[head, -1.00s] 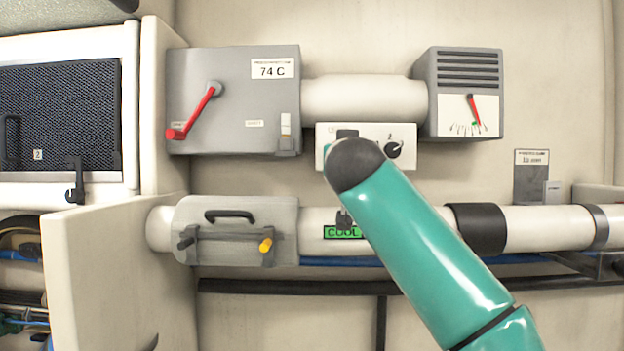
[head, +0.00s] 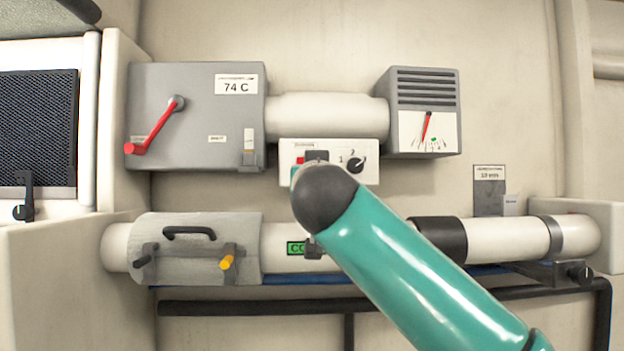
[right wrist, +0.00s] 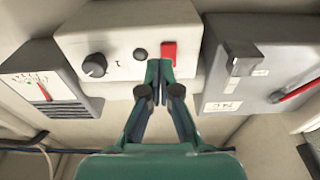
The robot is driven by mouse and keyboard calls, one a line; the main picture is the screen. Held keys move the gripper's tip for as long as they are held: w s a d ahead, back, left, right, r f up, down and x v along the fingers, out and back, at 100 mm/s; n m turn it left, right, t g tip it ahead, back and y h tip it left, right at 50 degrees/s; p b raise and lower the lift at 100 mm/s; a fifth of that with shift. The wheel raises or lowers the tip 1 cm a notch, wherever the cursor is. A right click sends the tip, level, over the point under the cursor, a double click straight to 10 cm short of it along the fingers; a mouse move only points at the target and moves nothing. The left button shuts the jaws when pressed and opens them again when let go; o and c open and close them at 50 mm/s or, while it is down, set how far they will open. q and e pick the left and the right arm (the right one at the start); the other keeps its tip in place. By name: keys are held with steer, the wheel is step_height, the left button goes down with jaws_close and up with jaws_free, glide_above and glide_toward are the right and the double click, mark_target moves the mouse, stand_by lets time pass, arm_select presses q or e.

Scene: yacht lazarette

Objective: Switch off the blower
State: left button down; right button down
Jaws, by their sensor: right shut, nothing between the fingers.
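The white blower control box (head: 340,174) hangs under a pale duct in the head view. It carries a red switch (head: 300,160) and a black knob (head: 356,165) with numerals beside it. In the right wrist view the box is upside down, with the red switch (right wrist: 169,52), a dark round button beside it, and the knob (right wrist: 95,65). My right gripper (right wrist: 158,68) is shut and empty, its tips in front of the box just below the red switch in that view. Whether they touch it is unclear. In the head view my right arm hides most of the gripper.
A grey box with a red lever (head: 155,128) and a 74 C label is left of the duct. A grey vented gauge box (head: 423,135) is right. A white pipe (head: 495,236) with a yellow-handled clamp piece runs below. A green label is partly hidden.

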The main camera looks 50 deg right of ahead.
steer(key=shift+v, duration=1.95)
